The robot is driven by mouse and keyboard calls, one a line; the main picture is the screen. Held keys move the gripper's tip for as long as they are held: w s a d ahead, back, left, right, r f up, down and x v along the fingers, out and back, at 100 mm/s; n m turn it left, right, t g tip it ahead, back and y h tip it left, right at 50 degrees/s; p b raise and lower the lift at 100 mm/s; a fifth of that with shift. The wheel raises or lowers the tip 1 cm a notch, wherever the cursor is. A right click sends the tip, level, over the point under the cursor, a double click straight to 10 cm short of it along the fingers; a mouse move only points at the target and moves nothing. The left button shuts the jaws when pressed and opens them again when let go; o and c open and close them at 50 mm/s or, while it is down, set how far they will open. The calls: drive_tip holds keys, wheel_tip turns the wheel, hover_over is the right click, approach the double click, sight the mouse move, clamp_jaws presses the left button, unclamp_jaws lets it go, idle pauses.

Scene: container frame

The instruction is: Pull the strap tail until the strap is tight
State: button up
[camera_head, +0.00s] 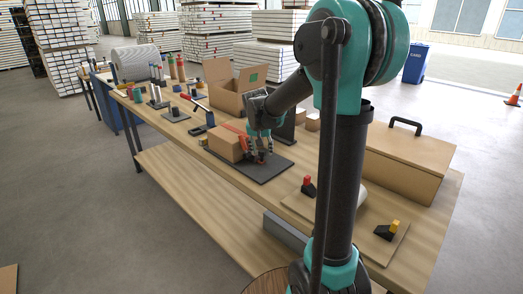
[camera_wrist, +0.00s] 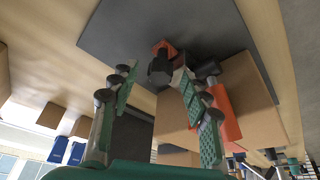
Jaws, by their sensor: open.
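A cardboard box (camera_head: 224,146) sits on a dark mat (camera_head: 268,174) on the long wooden table, with an orange-red strap (camera_head: 243,141) at its right side. My gripper (camera_head: 261,157) is low over the mat, just right of the box. In the wrist view my gripper (camera_wrist: 155,76) has its two green-padded fingers apart. A black piece (camera_wrist: 160,69) with a small red part (camera_wrist: 165,48) shows between and beyond the fingertips. The orange strap piece (camera_wrist: 227,110) lies along the box (camera_wrist: 248,95), right of the right finger. I cannot tell whether the fingers touch the strap tail.
An open carton (camera_head: 229,97) stands behind the box. A large lidded case (camera_head: 405,163) with a black handle is at the right. Red-topped (camera_head: 308,186) and yellow-topped (camera_head: 388,230) black pieces sit nearer on the table. Several tools stand at the far left end.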

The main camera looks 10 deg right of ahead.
drive_tip(key=shift+f, duration=0.2)
clamp_jaws()
idle(0.3)
